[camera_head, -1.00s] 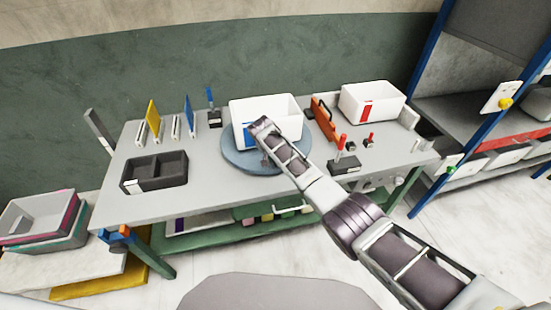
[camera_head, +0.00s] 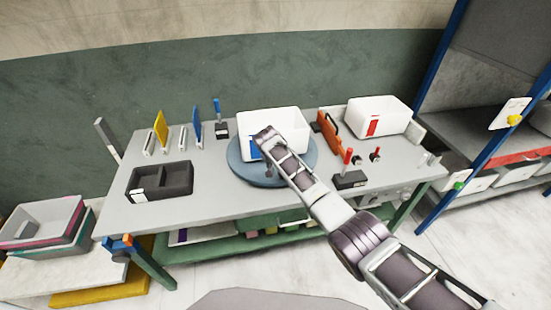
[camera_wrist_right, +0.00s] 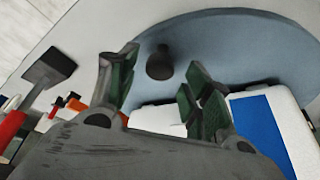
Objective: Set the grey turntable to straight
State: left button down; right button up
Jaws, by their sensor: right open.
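The grey turntable (camera_head: 240,172) is a round blue-grey disc at the middle of the table. A white bin (camera_head: 285,122) with a blue label (camera_head: 254,151) stands on it. In the right wrist view the turntable (camera_wrist_right: 225,40) fills the upper right, with a dark round knob (camera_wrist_right: 160,62) standing near its edge. My right gripper (camera_wrist_right: 162,70) is open, its green-padded fingers appearing on either side of the knob; I cannot tell whether they touch it. In the head view my right arm reaches over the turntable and hides part of the bin. My left gripper is out of view.
A black two-part tray (camera_head: 160,181) lies left on the table (camera_head: 215,195). Yellow (camera_head: 160,130) and blue (camera_head: 194,125) panels stand behind it. Right of the turntable are an orange-handled piece (camera_head: 329,130), a red-handled block (camera_head: 350,180) and another white bin (camera_head: 380,113).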

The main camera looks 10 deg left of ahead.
jog(key=v, duration=1)
jog(key=shift+r, duration=0.25)
jog(key=shift+s+f, duration=0.1)
jog(key=shift+s, duration=0.1)
dwell(0.4)
